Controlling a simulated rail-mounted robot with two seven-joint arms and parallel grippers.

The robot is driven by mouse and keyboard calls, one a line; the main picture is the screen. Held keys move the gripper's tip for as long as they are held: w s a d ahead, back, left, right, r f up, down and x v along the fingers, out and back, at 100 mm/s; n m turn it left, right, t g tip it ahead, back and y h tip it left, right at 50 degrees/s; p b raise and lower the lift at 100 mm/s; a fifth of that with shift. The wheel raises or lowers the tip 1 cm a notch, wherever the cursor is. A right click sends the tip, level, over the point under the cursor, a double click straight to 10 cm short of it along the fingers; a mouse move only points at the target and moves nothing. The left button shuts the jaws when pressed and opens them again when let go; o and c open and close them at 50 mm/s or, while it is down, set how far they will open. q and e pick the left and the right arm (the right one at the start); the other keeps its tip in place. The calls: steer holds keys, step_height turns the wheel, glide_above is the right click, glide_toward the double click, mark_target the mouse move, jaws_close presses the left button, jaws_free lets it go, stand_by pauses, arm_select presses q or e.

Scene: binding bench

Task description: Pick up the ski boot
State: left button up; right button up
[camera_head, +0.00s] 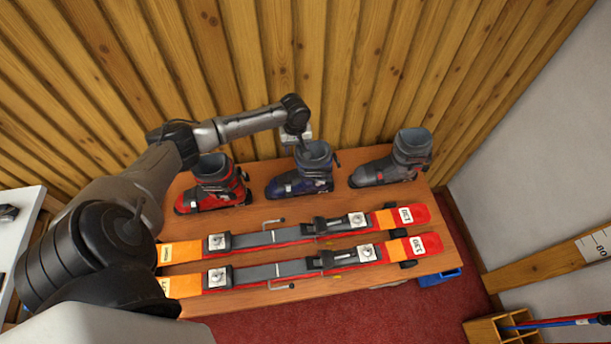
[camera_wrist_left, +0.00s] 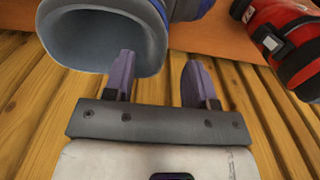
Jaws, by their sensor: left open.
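Three ski boots stand in a row at the back of the wooden bench: a red boot (camera_head: 213,184) on the left, a blue boot (camera_head: 303,172) in the middle and a grey boot (camera_head: 395,162) on the right. My left gripper (camera_head: 302,143) is at the top of the blue boot, by its back rim. In the left wrist view the open gripper (camera_wrist_left: 160,80) has its two fingers apart. The blue boot's cuff (camera_wrist_left: 105,40) is close to the left finger; I cannot tell if they touch. The red boot (camera_wrist_left: 285,40) shows at the upper right. My right gripper is not in view.
Two red and orange skis (camera_head: 290,235) with bindings lie across the front of the bench (camera_head: 455,240). A plank wall (camera_head: 380,60) stands close behind the boots. A wooden box (camera_head: 490,330) with poles is at the lower right. A white table (camera_head: 20,220) is at the left.

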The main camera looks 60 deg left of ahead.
mark_target(296, 152)
arm_select(q)
steer(key=shift+f, duration=2.4)
steer(key=shift+c, duration=0.4)
jaws_close()
steer(key=shift+a, duration=0.1)
